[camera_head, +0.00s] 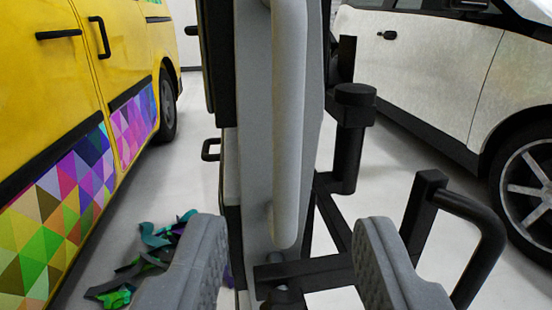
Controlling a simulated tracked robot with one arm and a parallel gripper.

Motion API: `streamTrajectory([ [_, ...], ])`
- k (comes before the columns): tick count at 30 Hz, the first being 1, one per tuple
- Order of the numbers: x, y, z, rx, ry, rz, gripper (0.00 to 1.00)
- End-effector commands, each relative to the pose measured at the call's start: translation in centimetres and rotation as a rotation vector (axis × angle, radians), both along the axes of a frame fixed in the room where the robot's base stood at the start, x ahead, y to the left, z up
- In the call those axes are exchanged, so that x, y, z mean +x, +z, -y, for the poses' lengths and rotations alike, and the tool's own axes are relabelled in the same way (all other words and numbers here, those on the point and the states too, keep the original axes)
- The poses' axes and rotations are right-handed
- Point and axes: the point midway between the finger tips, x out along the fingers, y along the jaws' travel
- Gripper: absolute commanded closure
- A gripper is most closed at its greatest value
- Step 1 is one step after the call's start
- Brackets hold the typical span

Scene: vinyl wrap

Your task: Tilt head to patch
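My gripper (290,245) shows at the bottom as two grey padded fingers set wide apart. It is open, and I see nothing held between its fingers. A yellow van (60,75) stands at the left. Its lower side carries a wrap of multicoloured triangles (70,200), in greens and browns at the near end and purples and pinks farther off. I cannot tell which part of it is the patch. The gripper is to the right of the van and apart from it.
Crumpled green, teal and purple scraps (140,262) lie on the pale floor beside the van, partly behind the left finger. A white car (440,70) stands at the right, its wheel (530,195) near the edge. A tall grey and black structure blocks the middle view.

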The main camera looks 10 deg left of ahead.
Motion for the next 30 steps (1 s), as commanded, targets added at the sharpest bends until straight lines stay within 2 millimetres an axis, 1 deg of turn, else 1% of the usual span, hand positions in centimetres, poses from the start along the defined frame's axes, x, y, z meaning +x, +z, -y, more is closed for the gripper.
streamTrajectory([
  [5,1.9,0.0,-0.2,-0.001,0.0,0.001,0.61],
  [12,5.2,0.1,-0.6,-0.001,-0.001,0.002,0.61],
  [16,6.8,-0.1,-0.9,-0.001,0.0,-0.001,0.61],
  [24,10.2,0.1,-1.3,-0.001,0.0,0.002,0.61],
  [30,12.1,0.0,-1.5,-0.002,0.0,0.0,0.61],
])
